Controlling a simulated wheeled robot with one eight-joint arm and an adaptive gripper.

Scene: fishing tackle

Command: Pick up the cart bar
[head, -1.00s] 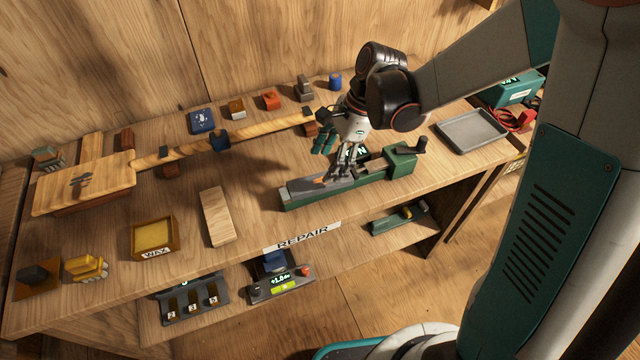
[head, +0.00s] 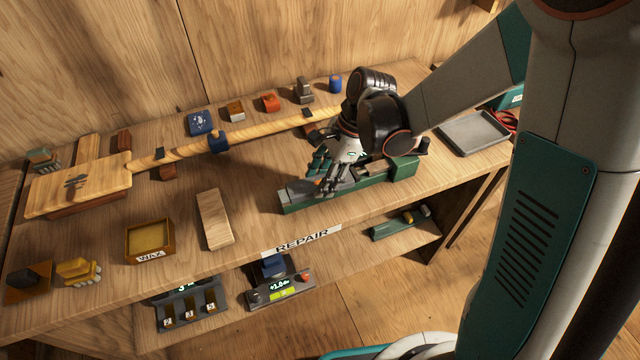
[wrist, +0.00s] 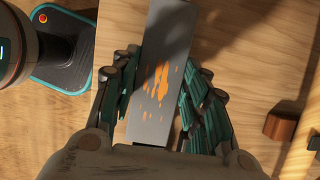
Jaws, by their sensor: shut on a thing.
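A flat grey bar with orange rust-like patches, which I take to be the cart bar, runs lengthwise between my fingers in the wrist view (wrist: 160,75). In the head view the grey bar (head: 300,190) lies along the left end of the green vise-like fixture (head: 345,190) at the bench's front edge. My gripper (head: 327,185) is over the bar and shut on it, with teal fingers on both sides. The same gripper fills the lower part of the wrist view (wrist: 157,95). The contact points and the bar's far part are partly hidden by the hand.
A long wooden rod (head: 240,135) lies behind the fixture. A wooden block (head: 214,218) and a wax box (head: 150,238) stand to the left. A grey tray (head: 475,133) is at the right. Several small blocks line the back.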

